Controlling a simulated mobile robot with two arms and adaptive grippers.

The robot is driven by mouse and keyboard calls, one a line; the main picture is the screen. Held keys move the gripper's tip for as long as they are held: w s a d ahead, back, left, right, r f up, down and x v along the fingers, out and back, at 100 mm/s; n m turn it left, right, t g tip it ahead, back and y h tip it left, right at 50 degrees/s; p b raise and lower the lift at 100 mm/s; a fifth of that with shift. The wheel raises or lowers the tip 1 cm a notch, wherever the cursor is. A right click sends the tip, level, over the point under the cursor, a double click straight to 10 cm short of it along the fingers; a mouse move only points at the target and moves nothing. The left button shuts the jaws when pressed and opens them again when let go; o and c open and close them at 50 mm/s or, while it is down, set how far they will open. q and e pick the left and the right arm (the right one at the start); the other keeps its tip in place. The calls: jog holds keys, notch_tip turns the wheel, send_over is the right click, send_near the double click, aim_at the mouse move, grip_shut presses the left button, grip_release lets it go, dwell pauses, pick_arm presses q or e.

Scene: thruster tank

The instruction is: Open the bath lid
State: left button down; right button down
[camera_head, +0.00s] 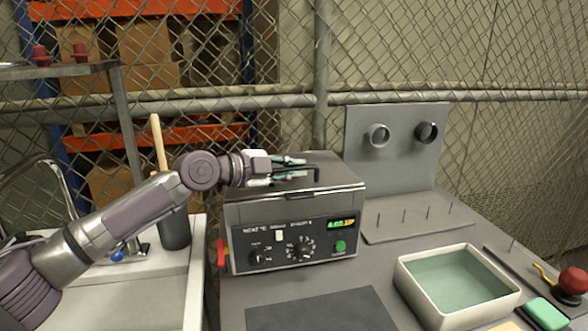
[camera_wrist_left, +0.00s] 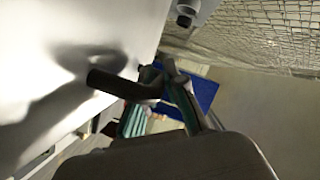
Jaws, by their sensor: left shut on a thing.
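The grey bath (camera_head: 293,240) stands on the bench, with dials, a lit display and a green button on its front. Its lid (camera_head: 290,190) lies flat on top and looks closed. A dark bent handle (camera_head: 316,172) rises from the lid. My left gripper (camera_head: 300,169) is over the lid, its fingers level and shut on the handle. In the left wrist view the dark handle (camera_wrist_left: 112,84) crosses between the fingers of the left gripper (camera_wrist_left: 160,80), close above the pale lid surface. My right gripper is in neither view.
A white basin (camera_head: 405,284) with greenish contents stands at the front right. A grey plate with pegs (camera_head: 408,215) and an upright panel (camera_head: 395,165) stand right of the bath. A dark mat (camera_head: 320,311) lies in front. A sink (camera_head: 130,285) is left, and a chain-link fence is behind.

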pick_arm(q)
jog(key=shift+d+r+p, duration=0.1)
jog(key=shift+r+p, duration=0.35)
jog(key=shift+r, duration=0.1)
jog(key=w+a+r+n+g+p, duration=0.1)
jog(key=w+r+n+p, duration=0.3)
jog(key=r+p, duration=0.5)
jog(key=shift+w+a+g+p, duration=0.4)
jog(key=shift+w+g+p, duration=0.35)
jog(key=shift+g+p, duration=0.1)
jog(key=c, duration=1.5)
grip_release()
jog(key=shift+d, duration=0.15)
jog(key=v, duration=1.2)
